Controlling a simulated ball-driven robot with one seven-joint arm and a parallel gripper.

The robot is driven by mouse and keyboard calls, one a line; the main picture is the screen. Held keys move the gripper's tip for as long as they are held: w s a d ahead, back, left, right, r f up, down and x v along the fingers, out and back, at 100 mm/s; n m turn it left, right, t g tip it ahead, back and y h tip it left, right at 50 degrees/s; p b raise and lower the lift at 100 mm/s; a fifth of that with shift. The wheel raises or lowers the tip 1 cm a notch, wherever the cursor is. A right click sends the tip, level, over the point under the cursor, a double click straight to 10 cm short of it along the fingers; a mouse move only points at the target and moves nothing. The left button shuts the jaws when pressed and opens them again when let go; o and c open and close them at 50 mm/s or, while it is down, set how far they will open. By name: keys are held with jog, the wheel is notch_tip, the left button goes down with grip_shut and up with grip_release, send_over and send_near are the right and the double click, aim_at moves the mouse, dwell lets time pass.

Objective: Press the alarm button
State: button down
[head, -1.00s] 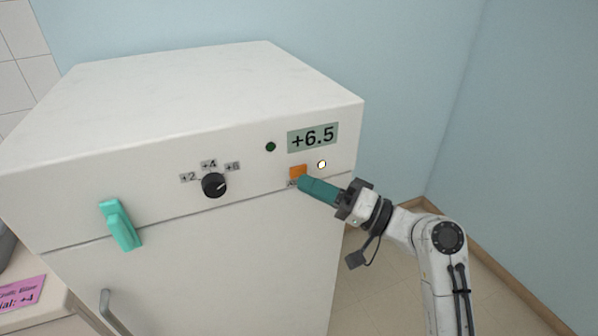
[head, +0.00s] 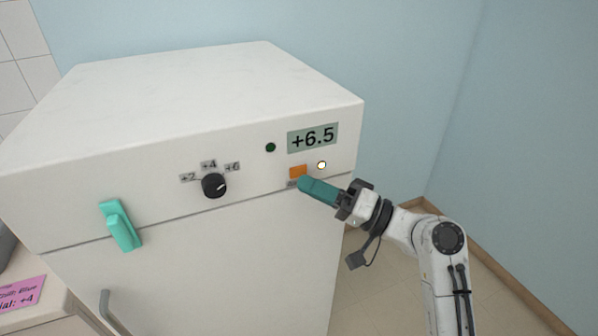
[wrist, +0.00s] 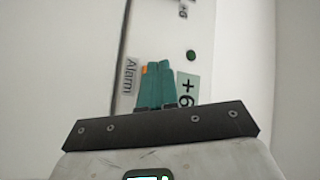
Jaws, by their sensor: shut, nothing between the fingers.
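The orange alarm button (head: 298,171) is on the white fridge's front panel, below the display reading +6.5. In the wrist view only a sliver of the button (wrist: 145,70) shows beside my fingers, next to the label "Alarm" (wrist: 130,78). My gripper (head: 303,183) is shut and empty, its teal fingertips just below and right of the button in the head view. The fingertips partly cover the label under it. I cannot tell whether they touch the panel. The gripper also shows in the wrist view (wrist: 160,66).
A lit round lamp (head: 322,165) is right of the button, and a dark green lamp (head: 270,147) is left of the display (head: 313,137). A black dial (head: 214,185) and a teal handle (head: 121,225) are further left. Free floor lies right of the fridge.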

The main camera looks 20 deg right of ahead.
jog(key=shift+w, duration=0.1)
dwell(0.7)
jog(key=shift+w, duration=0.35)
jog(key=shift+w+b, duration=0.3)
jog(key=shift+b, duration=0.05)
dwell(0.6)
jog(key=shift+s, duration=0.75)
jog(key=shift+s, duration=2.5)
jog(key=shift+f, duration=0.1)
